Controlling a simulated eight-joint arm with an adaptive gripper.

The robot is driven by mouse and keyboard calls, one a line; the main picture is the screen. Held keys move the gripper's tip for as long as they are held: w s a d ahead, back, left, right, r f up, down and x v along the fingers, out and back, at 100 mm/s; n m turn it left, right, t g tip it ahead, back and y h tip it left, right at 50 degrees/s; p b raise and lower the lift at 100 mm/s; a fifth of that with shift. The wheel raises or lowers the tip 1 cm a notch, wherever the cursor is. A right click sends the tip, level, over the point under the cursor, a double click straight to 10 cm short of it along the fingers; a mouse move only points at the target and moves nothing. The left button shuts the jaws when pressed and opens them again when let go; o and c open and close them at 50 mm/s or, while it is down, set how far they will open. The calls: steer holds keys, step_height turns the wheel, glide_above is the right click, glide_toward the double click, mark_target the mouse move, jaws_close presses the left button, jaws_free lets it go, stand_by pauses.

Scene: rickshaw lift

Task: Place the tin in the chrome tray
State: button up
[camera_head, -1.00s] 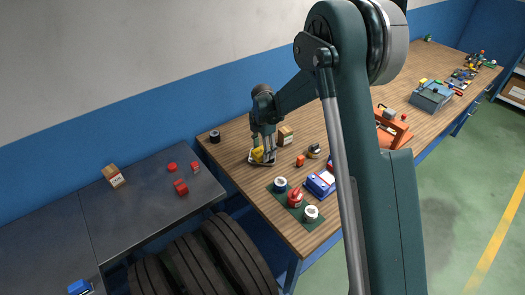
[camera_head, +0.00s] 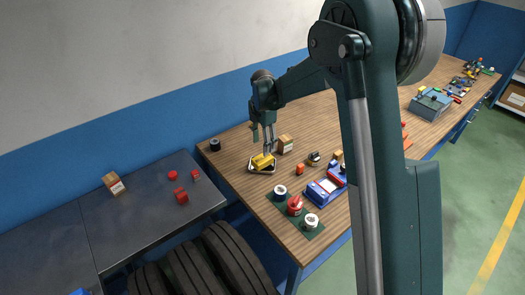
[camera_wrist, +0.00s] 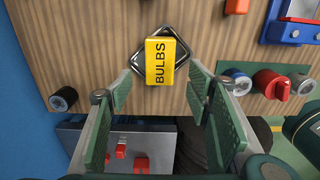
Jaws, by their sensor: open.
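A yellow box-shaped tin (camera_head: 262,161) lies over the chrome tray (camera_head: 271,170) on the wooden bench. In the wrist view the tin (camera_wrist: 159,65) carries the word BULBS. My gripper (camera_head: 267,151) is just above the tin, pointing down. In the wrist view my gripper (camera_wrist: 160,88) is open, its fingers apart on either side of the tin, with nothing between the pads.
A dark roll (camera_head: 215,145) is at the bench's left end. A green mat (camera_head: 312,232) holds several round items, beside a blue case (camera_head: 322,191). A dark metal table (camera_head: 140,215) lies left.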

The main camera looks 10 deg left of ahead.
steer(key=shift+r, duration=1.55)
steer(key=s+d+r+m+t, duration=0.3)
steer(key=s+d+r+m, duration=1)
steer(key=s+d+r, duration=0.65)
steer(key=s+d+m+t, duration=0.1)
steer(key=s+d+m, duration=0.3)
steer(key=s, duration=0.3)
steer(key=s+d+f+m+t, duration=0.1)
steer(key=s+d+m, duration=0.4)
steer(key=s, duration=0.3)
steer(key=s+d+m+t, duration=0.2)
steer(key=s+d+m, duration=0.2)
steer(key=s, duration=0.4)
steer(key=shift+s+d+f+m, duration=0.25)
steer(key=shift+f+m, duration=0.05)
steer(key=shift+m, duration=0.2)
